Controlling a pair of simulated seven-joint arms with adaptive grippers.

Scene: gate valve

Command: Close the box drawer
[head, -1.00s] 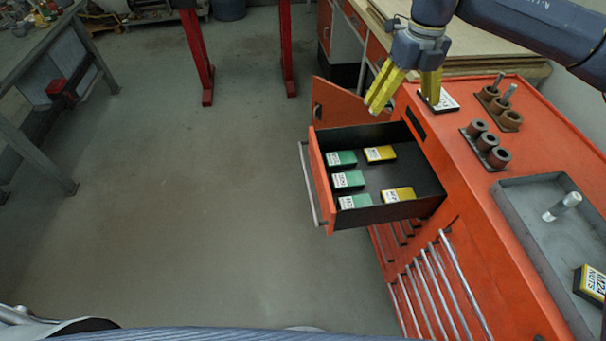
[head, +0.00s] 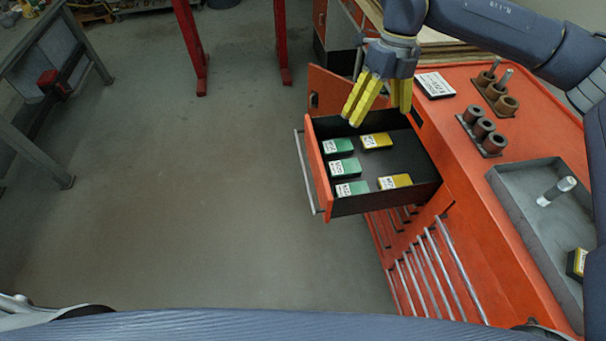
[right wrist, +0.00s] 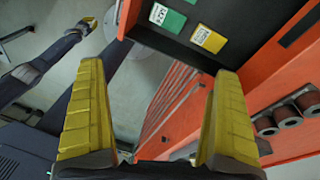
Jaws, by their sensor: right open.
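The box drawer (head: 411,155) is pulled out of the orange cabinet (head: 470,215) in the head view. It has an orange front panel (head: 318,172) with a long silver handle (head: 305,172), and a black inside holding several green and yellow boxes. My right gripper (head: 379,110) has yellow fingers spread open and empty, above the far side of the drawer. In the right wrist view the open fingers (right wrist: 160,72) frame the drawer's dark edge.
The cabinet top bears a labelled box (head: 435,85), brown sockets (head: 482,132) on holders and a grey tray (head: 510,195). An orange panel (head: 335,92) stands behind the drawer. The floor (head: 190,200) left of the handle is clear.

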